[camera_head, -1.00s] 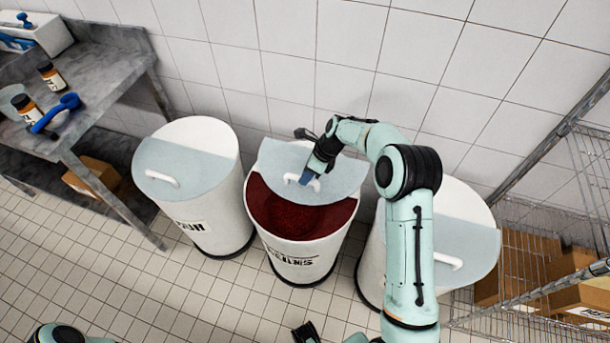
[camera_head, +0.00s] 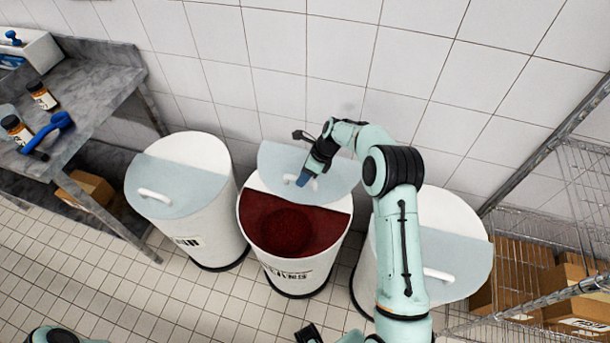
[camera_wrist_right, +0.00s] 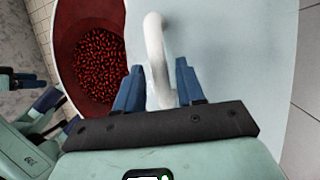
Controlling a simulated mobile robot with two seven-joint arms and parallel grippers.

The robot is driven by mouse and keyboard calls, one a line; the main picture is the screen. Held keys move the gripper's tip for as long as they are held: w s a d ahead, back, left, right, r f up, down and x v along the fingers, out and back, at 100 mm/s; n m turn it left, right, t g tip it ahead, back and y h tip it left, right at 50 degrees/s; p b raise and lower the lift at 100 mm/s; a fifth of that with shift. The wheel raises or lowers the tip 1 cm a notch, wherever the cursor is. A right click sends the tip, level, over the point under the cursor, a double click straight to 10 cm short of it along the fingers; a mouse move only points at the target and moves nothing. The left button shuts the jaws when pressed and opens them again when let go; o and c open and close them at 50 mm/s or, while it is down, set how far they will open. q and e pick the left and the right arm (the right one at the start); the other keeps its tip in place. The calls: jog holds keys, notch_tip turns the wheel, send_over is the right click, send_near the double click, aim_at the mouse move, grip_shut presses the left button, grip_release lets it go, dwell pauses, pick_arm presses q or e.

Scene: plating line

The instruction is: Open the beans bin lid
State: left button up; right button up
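The beans bin (camera_head: 295,268) is the middle white bin, with dark red beans (camera_head: 290,228) showing in its open front half. Its pale blue half lid (camera_head: 335,185) is swung up toward the wall. My right gripper (camera_head: 308,179) is at the lid's white handle (camera_head: 287,178). In the right wrist view its blue fingers (camera_wrist_right: 159,88) stand either side of the handle (camera_wrist_right: 155,45), close against it. A black part (camera_head: 308,334) at the bottom edge of the head view seems to be my left gripper; its fingers are not clear.
A closed white bin (camera_head: 205,232) stands to the left and another lidded bin (camera_head: 455,215) to the right, partly behind my right arm. A steel table (camera_head: 95,100) is at the left. A wire rack (camera_head: 585,190) with cardboard boxes is at the right. The tiled wall is close behind.

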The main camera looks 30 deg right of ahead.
jog(key=shift+s, duration=0.1)
jog(key=p+v, duration=0.1)
jog(key=v, duration=1.2)
jog(key=shift+r, duration=0.1)
dwell(0.3)
